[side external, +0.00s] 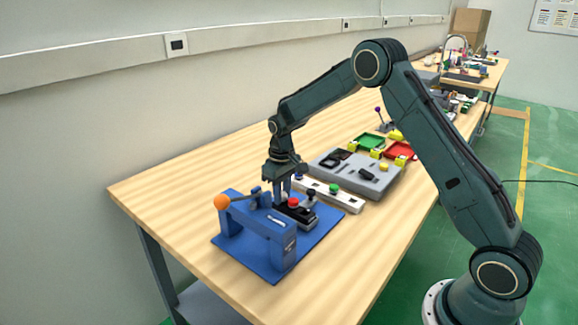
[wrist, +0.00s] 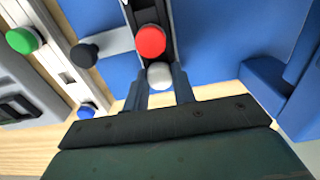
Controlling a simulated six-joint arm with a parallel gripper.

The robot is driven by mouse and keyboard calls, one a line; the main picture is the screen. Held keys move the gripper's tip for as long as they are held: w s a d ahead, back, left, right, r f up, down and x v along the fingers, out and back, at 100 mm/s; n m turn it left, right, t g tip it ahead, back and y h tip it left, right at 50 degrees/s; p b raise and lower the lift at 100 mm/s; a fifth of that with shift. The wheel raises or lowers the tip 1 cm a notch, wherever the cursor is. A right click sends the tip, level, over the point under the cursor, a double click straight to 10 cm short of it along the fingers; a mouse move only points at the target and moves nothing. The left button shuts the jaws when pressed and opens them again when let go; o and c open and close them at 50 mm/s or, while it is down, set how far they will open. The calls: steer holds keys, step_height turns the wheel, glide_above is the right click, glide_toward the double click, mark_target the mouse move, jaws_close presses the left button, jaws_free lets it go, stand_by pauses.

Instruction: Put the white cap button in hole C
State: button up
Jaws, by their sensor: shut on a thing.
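The white cap button (wrist: 159,75) shows in the wrist view between the two fingertips of my gripper (wrist: 160,87), which is shut on it. In the side view my gripper (side external: 283,196) points down at the far end of the dark block (side external: 299,215) on the blue fixture; the white cap is not discernible there. A red button (wrist: 150,41) sits in the dark block (wrist: 128,12), just beyond the white cap. I cannot tell whether the white cap touches the block or hangs above it. No hole letters are readable, so hole C cannot be identified.
The blue fixture (side external: 230,245) has a lever with an orange ball (side external: 222,202). A black knob (wrist: 84,54) stands beside the block. A white strip (wrist: 58,58) holds a green button (wrist: 22,40) and a blue button (wrist: 86,111). A grey tray (side external: 365,180) lies behind.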

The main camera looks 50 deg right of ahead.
steer(key=shift+f, duration=0.1)
stand_by(0.3)
steer(key=o, duration=0.9)
steer(key=shift+o, duration=0.5)
steer(key=o, duration=0.5)
steer(key=shift+r, duration=0.2)
steer(key=shift+r, duration=3.3)
steer(key=shift+r, duration=0.15)
